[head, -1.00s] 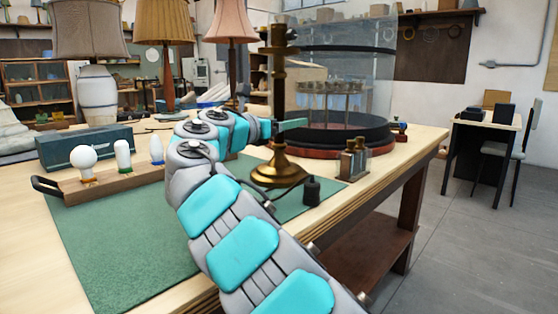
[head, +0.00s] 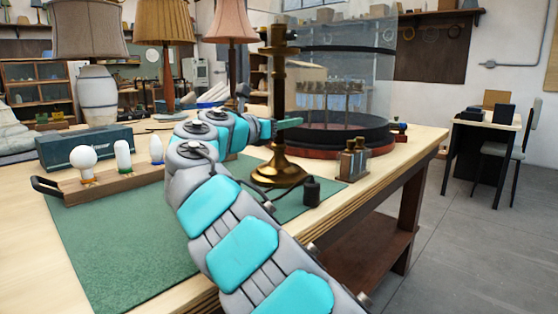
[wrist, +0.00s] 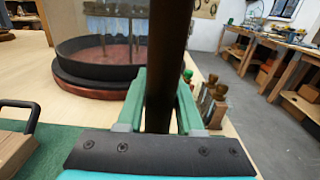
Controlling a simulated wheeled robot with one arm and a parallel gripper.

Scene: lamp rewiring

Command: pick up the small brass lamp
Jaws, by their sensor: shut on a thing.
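The small brass lamp (head: 278,172) stands upright on the green mat, with a round brass base, a slim stem and no shade. A dark cord runs from its base to a small black plug (head: 311,191). My gripper (head: 283,124) reaches in from the left at mid-stem height. In the wrist view my gripper (wrist: 158,105) has its green fingers on both sides of the dark stem (wrist: 166,60), shut on it. The lamp's base is out of the wrist view. The base appears to rest on the mat in the head view.
A glass dome on a dark round base (head: 335,137) stands close behind the lamp. A small wooden block with brass pieces (head: 354,161) is to the right, near the table edge. A bulb tray (head: 125,180) lies left. The green mat's front (head: 120,250) is clear.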

